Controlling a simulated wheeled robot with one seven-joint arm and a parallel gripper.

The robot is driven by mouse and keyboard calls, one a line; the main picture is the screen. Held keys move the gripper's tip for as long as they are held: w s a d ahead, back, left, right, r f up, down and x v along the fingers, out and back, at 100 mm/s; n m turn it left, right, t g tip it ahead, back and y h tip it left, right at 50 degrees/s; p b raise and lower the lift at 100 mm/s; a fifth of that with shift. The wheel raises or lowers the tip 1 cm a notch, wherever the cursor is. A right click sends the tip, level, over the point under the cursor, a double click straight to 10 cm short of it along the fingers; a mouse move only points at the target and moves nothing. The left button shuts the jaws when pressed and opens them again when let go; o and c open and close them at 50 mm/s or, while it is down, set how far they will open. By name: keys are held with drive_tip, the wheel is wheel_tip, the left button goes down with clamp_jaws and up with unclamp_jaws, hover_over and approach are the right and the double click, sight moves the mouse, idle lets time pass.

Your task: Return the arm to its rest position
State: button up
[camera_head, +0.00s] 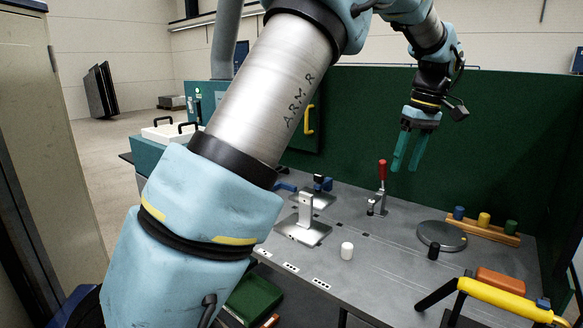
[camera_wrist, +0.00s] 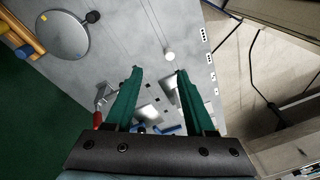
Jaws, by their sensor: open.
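My gripper (camera_head: 404,151) hangs at the upper right in the head view, above the grey workbench (camera_head: 385,262) and in front of the green panel. Its two teal fingers point down and stand apart with nothing between them. In the wrist view the gripper (camera_wrist: 156,72) also shows its fingers apart, with only the bench top and its fixtures below. My arm crosses the left and middle of the head view and hides part of the bench and the green cabinet.
A red-handled clamp (camera_head: 381,185) stands upright below the gripper. A round grey plate (camera_head: 441,236), a wooden rack (camera_head: 482,229) with coloured pegs, a white cylinder (camera_head: 346,251), a metal stand (camera_head: 303,229) and a yellow tool (camera_head: 505,301) are on the bench. The air around the gripper looks clear.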

drive_tip(key=w+a+f+m+h, duration=0.1)
drive_tip(key=a+f, duration=0.2)
drive_tip(key=a, duration=0.9)
drive_tip(key=a+f+m+h, duration=0.1)
drive_tip(key=a+f, duration=0.3)
drive_tip(key=a, duration=0.7)
drive_tip(key=s+a+f+m, duration=0.1)
drive_tip(key=s+a+f, duration=0.2)
drive_tip(key=s+a, duration=0.2)
drive_tip(key=s+a+f+m, duration=0.1)
drive_tip(key=s+a, duration=0.4)
drive_tip(key=a, duration=0.5)
drive_tip(key=shift+s+f+t, duration=0.3)
drive_tip(key=shift+s+f, duration=0.1)
drive_tip(key=shift+f, duration=0.5)
